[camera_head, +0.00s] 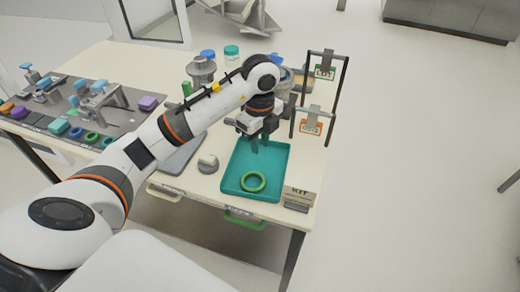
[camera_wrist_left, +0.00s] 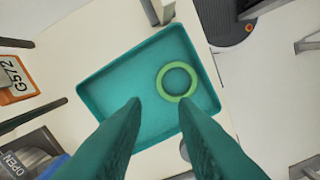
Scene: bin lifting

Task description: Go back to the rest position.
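My left gripper (camera_head: 258,140) reaches in over the back part of a teal tray (camera_head: 274,160) on the table. Its two fingers (camera_wrist_left: 160,108) show well apart in the left wrist view, with nothing between them, so it is open and empty. A green ring (camera_head: 253,190) lies flat in the front part of the tray. The ring also shows in the left wrist view (camera_wrist_left: 163,84), ahead of the fingertips and apart from them. My right gripper is not seen in either view.
A KIT sign (camera_head: 300,194) stands at the tray's right. Two dark frames with hanging tags (camera_head: 312,122) stand behind it. A grey board (camera_head: 62,118) with several coloured parts lies at the left. A small grey round piece (camera_head: 208,166) sits left of the tray.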

